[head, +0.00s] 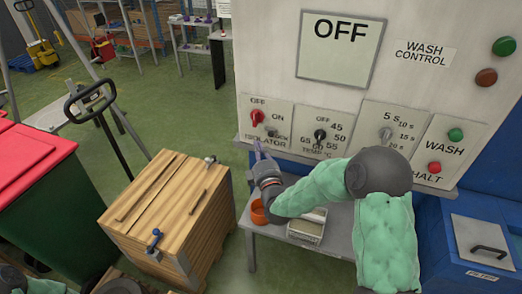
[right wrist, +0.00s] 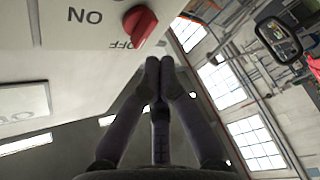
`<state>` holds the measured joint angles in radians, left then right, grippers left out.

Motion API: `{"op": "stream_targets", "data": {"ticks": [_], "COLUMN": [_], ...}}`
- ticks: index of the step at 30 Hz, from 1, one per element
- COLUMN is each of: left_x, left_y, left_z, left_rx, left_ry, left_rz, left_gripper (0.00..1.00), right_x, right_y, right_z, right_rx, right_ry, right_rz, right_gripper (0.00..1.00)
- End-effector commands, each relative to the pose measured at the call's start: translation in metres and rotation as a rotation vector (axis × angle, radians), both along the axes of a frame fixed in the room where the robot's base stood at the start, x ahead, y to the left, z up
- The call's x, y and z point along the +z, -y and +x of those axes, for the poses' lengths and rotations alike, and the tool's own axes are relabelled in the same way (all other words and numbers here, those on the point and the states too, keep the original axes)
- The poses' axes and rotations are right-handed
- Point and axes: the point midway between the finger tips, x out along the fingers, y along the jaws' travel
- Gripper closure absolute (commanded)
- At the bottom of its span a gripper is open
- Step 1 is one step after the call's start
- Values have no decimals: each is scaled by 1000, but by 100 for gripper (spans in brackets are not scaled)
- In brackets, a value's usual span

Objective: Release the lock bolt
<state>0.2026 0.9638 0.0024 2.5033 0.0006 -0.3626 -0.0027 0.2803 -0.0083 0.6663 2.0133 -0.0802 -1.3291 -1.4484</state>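The isolator plate (head: 266,122) is at the left end of the control panel. It carries a red rotary switch (head: 257,117), which also shows in the right wrist view (right wrist: 139,24). A small grey knob (head: 272,131) sits beside a partly hidden label that seems to read LOCK; I take it for the lock bolt, but its position is too small to tell. My right gripper (head: 260,149) is just below the isolator plate, apart from the knob. Its fingertips (right wrist: 160,66) are together with nothing seen between them.
A red-lidded green bin (head: 40,190) is further left. Below the panel, a shelf holds an orange cup (head: 258,213) and a small tray (head: 306,228).

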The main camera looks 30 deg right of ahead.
Motion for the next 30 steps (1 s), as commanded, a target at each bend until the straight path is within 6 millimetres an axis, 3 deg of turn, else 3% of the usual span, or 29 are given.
{"op": "stream_targets", "data": {"ticks": [11, 18, 30], "left_x": [-8, -14, -15], "left_y": [0, 0, 0], "left_z": [0, 0, 0], "left_rx": [0, 0, 0], "left_ry": [0, 0, 0], "left_rz": [0, 0, 0], "left_gripper": [100, 100, 100], "right_x": [9, -4, -7], "right_y": [18, 42, 49], "right_z": [69, 54, 49], "right_rx": [0, -2, 1], "right_ry": [1, -1, 1], "right_rz": [0, 0, 1], "right_gripper": [100, 100, 100]}}
